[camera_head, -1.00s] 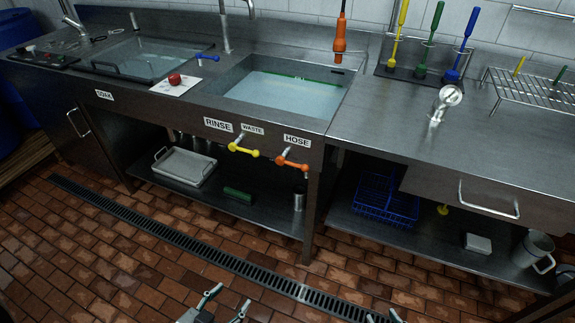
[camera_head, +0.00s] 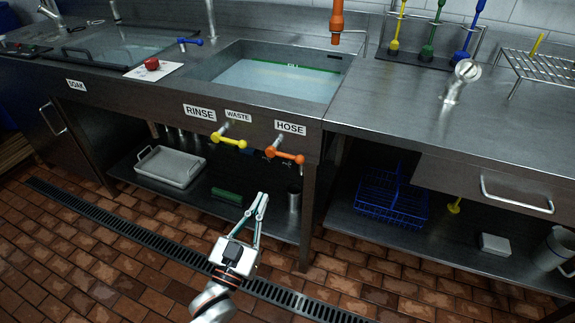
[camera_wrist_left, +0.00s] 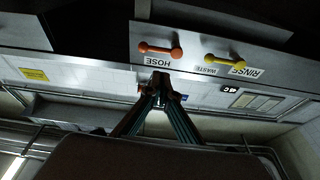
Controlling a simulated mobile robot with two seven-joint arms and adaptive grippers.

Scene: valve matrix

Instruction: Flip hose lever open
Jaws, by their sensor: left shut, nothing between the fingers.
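The orange hose lever (camera_head: 285,155) sits on the front panel under the HOSE label (camera_head: 290,128), its handle lying roughly sideways with a slight downward slope to the right. It also shows in the left wrist view (camera_wrist_left: 160,50), where the picture is upside down. My left gripper (camera_head: 260,196) is below the lever and a little left of it, fingers pointing up and shut, apart from the lever. In the left wrist view the fingertips (camera_wrist_left: 161,78) meet just below the lever in the picture. My right gripper is not in view.
The yellow waste lever (camera_head: 229,142) is close on the left, under the WASTE label. A lower shelf with a grey tray (camera_head: 170,166) and a blue rack (camera_head: 391,200) lies beneath the counter. A table leg (camera_head: 308,215) stands right of my left gripper.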

